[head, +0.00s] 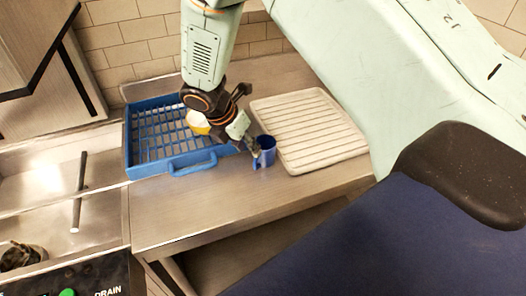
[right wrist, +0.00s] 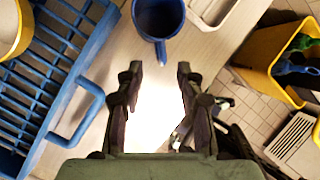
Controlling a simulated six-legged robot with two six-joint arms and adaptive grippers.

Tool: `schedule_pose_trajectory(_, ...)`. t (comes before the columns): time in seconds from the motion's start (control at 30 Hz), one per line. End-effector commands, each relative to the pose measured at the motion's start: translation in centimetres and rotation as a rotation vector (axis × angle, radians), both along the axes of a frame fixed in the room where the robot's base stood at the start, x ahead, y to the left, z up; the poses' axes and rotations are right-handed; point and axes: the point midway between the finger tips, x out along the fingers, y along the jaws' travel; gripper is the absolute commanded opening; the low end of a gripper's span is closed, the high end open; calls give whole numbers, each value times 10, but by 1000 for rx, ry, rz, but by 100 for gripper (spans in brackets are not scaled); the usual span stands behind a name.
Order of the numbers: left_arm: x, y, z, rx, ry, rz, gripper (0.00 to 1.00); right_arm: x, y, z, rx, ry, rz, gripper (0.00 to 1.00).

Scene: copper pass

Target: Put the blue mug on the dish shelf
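The blue mug (head: 265,156) stands on the steel counter, between the blue rack and a pale ribbed tray. In the right wrist view the mug (right wrist: 157,14) is at the top edge, partly cut off, with its handle pointing toward my gripper. My right gripper (right wrist: 158,73) is open, with bare counter between its fingers and the mug just beyond the fingertips. In the head view the right gripper (head: 249,146) is at the mug's left side; contact cannot be told. My left gripper is not in view. I cannot identify a dish shelf for certain.
The blue dish rack (head: 190,167) holds a yellow and white vessel (head: 197,122). The pale ribbed tray (head: 300,101) lies right of the mug. A sink (head: 45,187) is at left. A yellow bin (right wrist: 263,52) stands on the tiled floor. The front counter is clear.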

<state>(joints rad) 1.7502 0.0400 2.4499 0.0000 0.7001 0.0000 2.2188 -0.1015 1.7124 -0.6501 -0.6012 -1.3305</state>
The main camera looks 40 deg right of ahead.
Motion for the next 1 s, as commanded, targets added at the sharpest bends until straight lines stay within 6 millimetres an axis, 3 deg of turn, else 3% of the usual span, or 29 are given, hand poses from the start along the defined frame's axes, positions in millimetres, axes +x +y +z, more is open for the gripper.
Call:
schedule_pose_trajectory(0.5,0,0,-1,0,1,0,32,-3,-25,-60,1,1,-1,37)
schedule_pose_trajectory(0.8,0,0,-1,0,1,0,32,0,-28,-63,1,0,-1,37)
schedule_pose_trajectory(1.0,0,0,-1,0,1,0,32,1,-28,-63,1,0,0,20)
